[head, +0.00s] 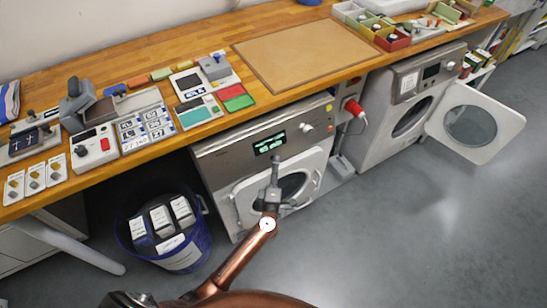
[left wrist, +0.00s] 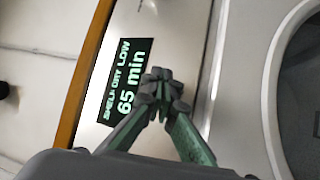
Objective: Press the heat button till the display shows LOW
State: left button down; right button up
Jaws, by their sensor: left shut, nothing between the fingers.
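The machine with the closed round door (head: 240,195) stands under the bench, with a lit display (head: 269,144) on its front panel. My left gripper (head: 276,160) is shut and empty, just below the display. In the left wrist view its closed fingertips (left wrist: 158,80) overlap the display's edge and the panel beside it. I cannot tell whether they touch the panel. No heat button can be made out; the fingers may hide it. My right gripper is not in view.
A round knob (head: 306,128) sits right of the display. A second machine (head: 385,115) has its door (head: 470,125) swung open at right. A blue bin (head: 187,255) stands at lower left. The wooden bench (head: 215,52) overhangs the panel. The floor at right is clear.

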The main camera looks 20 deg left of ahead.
pick_arm(q)
jog(key=shift+s+d+r+p, duration=0.2)
jog(key=shift+s+d+p, duration=0.15)
jog(key=shift+s+d, duration=0.15)
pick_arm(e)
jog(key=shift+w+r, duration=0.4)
pick_arm(q)
jog(key=s+d, duration=0.1)
jog(key=s+d+r+p, duration=0.1)
jog(key=d+p, duration=0.1)
jog(key=shift+s+d+r, duration=0.25)
jog(key=shift+s+d, duration=0.15)
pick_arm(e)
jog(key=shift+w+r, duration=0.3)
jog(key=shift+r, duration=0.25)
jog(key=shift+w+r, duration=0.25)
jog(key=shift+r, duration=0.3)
